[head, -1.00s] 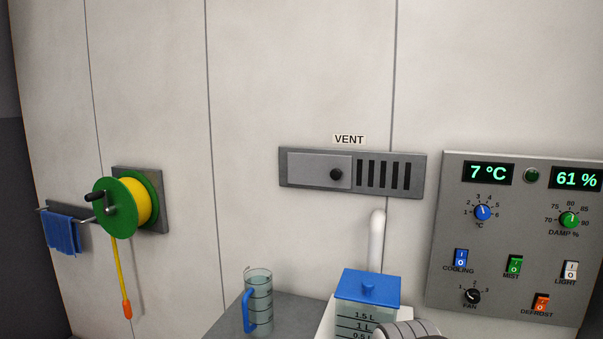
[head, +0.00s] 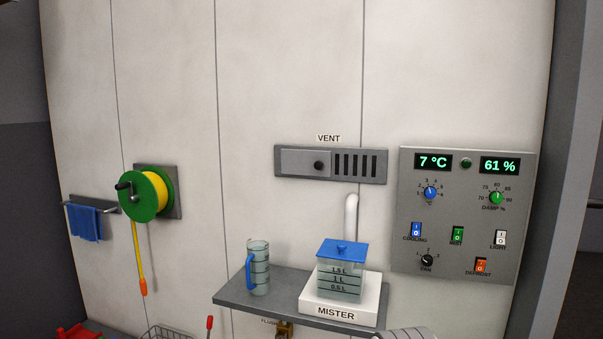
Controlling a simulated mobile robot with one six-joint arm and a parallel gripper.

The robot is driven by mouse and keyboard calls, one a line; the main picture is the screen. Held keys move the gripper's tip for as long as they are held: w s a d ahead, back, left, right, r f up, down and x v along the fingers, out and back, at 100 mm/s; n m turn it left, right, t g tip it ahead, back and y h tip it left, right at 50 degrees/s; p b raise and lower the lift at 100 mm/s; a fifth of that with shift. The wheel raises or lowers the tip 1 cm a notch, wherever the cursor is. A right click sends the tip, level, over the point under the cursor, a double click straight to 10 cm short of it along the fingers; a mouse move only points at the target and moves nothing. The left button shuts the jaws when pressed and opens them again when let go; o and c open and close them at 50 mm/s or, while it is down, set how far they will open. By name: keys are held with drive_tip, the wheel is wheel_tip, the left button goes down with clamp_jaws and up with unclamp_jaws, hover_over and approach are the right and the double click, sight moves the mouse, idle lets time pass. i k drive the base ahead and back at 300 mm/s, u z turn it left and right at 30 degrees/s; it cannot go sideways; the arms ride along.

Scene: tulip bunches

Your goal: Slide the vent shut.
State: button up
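The vent (head: 331,164) is a grey wall plate under a VENT label in the head view. Its sliding cover (head: 297,163) sits at the left, with a black knob (head: 319,165) near the cover's right end. Several dark slots (head: 355,165) show uncovered to the right of the knob. My gripper is not in view; only a pale rounded piece at the bottom edge, likely part of my arm, shows well below the vent.
Below the vent, a shelf (head: 240,293) holds a measuring jug (head: 259,275) and a mister with a blue-lidded tank (head: 341,280). A white pipe (head: 351,218) rises behind the tank. A control panel (head: 408,265) is at right, a hose reel (head: 146,196) at left.

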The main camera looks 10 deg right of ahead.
sight(318, 163)
drive_tip(key=z, duration=0.1)
drive_tip(key=k, duration=0.25)
drive_tip(key=u, duration=2)
drive_tip(key=i, duration=1.65)
drive_tip(key=z, duration=2.15)
drive_tip(key=i, duration=1)
drive_tip(key=z, duration=0.05)
